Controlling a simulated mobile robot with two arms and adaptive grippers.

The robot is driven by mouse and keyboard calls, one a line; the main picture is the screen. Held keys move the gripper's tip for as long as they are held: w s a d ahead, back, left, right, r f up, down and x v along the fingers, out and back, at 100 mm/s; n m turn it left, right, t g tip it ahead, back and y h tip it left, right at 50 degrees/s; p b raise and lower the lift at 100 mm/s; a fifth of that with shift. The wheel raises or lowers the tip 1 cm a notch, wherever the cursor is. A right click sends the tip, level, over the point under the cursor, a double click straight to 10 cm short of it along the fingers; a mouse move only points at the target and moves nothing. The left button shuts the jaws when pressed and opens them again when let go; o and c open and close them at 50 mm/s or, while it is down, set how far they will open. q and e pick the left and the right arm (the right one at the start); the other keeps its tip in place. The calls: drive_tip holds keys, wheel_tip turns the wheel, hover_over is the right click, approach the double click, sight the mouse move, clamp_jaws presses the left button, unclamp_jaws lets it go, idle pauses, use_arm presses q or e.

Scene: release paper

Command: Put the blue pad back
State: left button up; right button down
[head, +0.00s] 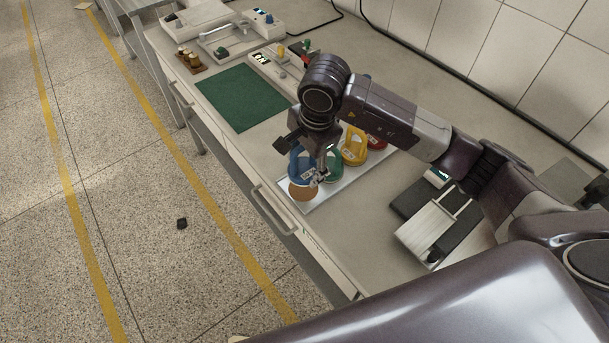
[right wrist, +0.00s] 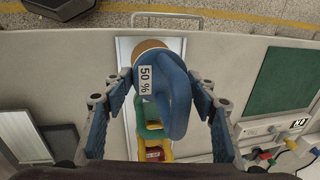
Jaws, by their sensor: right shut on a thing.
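The blue pad (head: 299,165) has a looped handle and a "50 %" label, and it also shows in the right wrist view (right wrist: 173,100). My right gripper (head: 322,172) is shut on it, with a finger on either side of the handle. A red pad (head: 377,142) is farther along. My left gripper is not in view.
A green mat (head: 242,97) lies on the bench to the left. Small instruments (head: 262,24) stand at the back. A dark device with a pale plate (head: 432,228) is right of the tray. The bench's front edge is close to the tray.

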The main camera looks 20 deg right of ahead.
wheel_tip(320, 180, down, 5)
drive_tip(key=shift+a+f+p, duration=0.1)
drive_tip(key=shift+f+p, duration=0.05)
drive_tip(key=shift+p, duration=0.45)
drive_tip(key=shift+f, duration=0.35)
drive_tip(key=c, duration=0.8)
unclamp_jaws()
drive_tip(key=shift+f, duration=0.15)
